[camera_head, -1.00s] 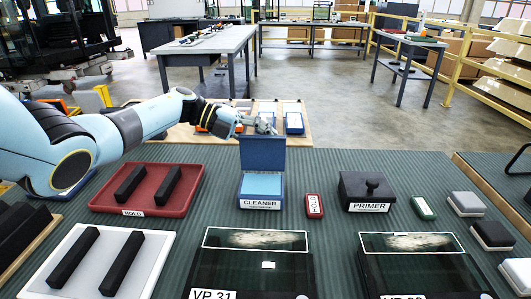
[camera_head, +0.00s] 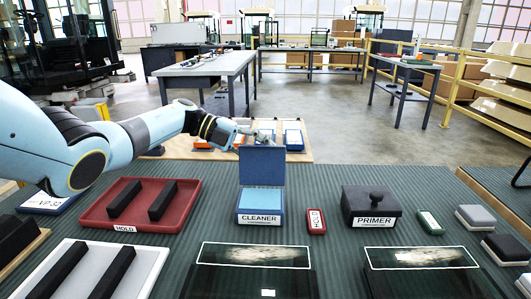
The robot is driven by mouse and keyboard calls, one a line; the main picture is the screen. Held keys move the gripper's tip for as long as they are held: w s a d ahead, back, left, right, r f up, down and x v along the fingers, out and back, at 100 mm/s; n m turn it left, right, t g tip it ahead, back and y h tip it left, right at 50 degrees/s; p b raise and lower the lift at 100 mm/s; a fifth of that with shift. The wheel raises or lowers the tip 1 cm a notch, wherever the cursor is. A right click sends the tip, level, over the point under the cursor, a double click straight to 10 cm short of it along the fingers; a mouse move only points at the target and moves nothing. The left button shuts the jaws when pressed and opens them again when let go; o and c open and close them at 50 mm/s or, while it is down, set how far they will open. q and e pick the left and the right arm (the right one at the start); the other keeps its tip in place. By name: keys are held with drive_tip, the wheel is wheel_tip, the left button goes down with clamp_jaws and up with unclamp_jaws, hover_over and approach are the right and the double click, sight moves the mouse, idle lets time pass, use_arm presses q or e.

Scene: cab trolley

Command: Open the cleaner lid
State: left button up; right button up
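The cleaner box (camera_head: 260,218) is blue, with a white CLEANER label and a light blue pad inside. Its lid (camera_head: 262,166) stands open, raised upright at the back of the box. My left gripper (camera_head: 263,137) is at the lid's top edge, just behind or above it. Its fingertips are small and partly hidden, so I cannot tell if they touch the lid or whether they are open. My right gripper is not in view.
A red HOLD tray (camera_head: 98,214) with two black bars lies left of the box. A small red HOLD tag (camera_head: 316,222) and the black PRIMER box (camera_head: 369,207) with a knobbed lid are to the right. Dark glass panels (camera_head: 255,254) lie in front. A wooden board (camera_head: 180,150) is behind.

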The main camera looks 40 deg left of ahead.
use_arm(q)
drive_tip(key=o, duration=0.4)
drive_tip(key=shift+s+a, duration=0.15)
drive_tip(key=shift+a, duration=0.2)
drive_tip(key=shift+o, duration=0.5)
drive_tip(key=shift+d, duration=0.25)
drive_tip(key=v, duration=1.2)
drive_tip(key=shift+r, duration=0.1)
